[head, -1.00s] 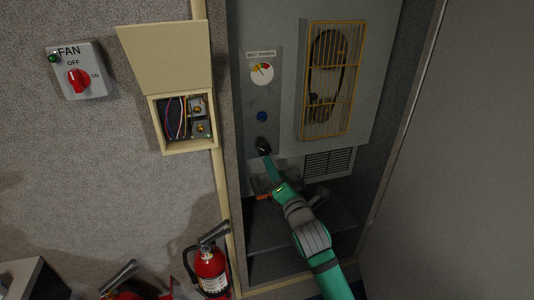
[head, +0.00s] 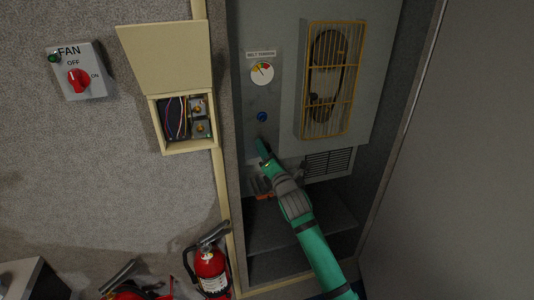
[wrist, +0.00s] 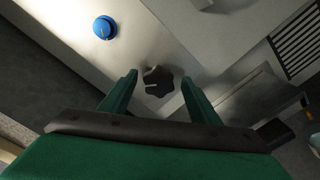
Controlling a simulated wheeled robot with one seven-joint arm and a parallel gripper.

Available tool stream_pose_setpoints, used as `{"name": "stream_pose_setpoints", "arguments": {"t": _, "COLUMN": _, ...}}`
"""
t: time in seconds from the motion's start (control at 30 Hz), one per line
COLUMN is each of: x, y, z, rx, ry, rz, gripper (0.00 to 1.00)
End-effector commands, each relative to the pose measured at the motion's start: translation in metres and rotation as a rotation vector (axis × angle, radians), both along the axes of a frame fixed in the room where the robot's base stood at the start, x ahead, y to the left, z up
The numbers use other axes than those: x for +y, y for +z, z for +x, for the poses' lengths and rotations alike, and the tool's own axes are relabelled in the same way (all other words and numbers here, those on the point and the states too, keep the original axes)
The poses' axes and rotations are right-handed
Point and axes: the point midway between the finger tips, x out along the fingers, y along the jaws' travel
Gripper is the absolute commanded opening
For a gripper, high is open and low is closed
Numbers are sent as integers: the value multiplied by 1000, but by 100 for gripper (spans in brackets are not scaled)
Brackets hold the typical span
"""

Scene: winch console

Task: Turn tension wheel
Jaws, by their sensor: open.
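The tension wheel is a black lobed knob (wrist: 158,86) with a pale mark, on the grey console panel. In the wrist view it appears between the two green fingertips of my gripper (wrist: 159,76), with a gap on each side. I cannot tell whether the tips reach around it in depth. In the head view my gripper (head: 262,146) is at the panel below the blue knob and hides the wheel. My gripper is open and empty. The belt tension gauge (head: 262,74) is above, its dark needle pointing up and left.
A blue knob (head: 262,117) sits just above the wheel; it also shows in the wrist view (wrist: 104,28). A yellow wire guard (head: 332,80) covers a belt to the right. A vent grille (head: 328,163) is low on the right. An open wiring box (head: 187,148) is to the left.

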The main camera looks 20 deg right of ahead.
Motion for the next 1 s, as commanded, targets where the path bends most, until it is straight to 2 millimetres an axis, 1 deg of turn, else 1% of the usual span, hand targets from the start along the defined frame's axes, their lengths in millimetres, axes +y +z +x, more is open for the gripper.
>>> {"name": "stream_pose_setpoints", "arguments": {"t": 0.27, "x": 0, "y": 0, "z": 2, "rx": -1, "ry": 1, "rz": 0, "gripper": 56}}
{"name": "stream_pose_setpoints", "arguments": {"t": 0.3, "x": 0, "y": 0, "z": 2, "rx": -1, "ry": 1, "rz": 0, "gripper": 52}}
{"name": "stream_pose_setpoints", "arguments": {"t": 0.37, "x": 0, "y": 0, "z": 2, "rx": -1, "ry": 1, "rz": 0, "gripper": 37}}
{"name": "stream_pose_setpoints", "arguments": {"t": 0.4, "x": 1, "y": 0, "z": 2, "rx": -1, "ry": 1, "rz": 0, "gripper": 28}}
{"name": "stream_pose_setpoints", "arguments": {"t": 0.47, "x": 0, "y": 0, "z": 1, "rx": -1, "ry": 1, "rz": 0, "gripper": 15}}
{"name": "stream_pose_setpoints", "arguments": {"t": 0.77, "x": 0, "y": 0, "z": 2, "rx": 1, "ry": 1, "rz": 25, "gripper": 15}}
{"name": "stream_pose_setpoints", "arguments": {"t": 1.0, "x": 0, "y": 0, "z": 2, "rx": 5, "ry": 0, "rz": 139, "gripper": 15}}
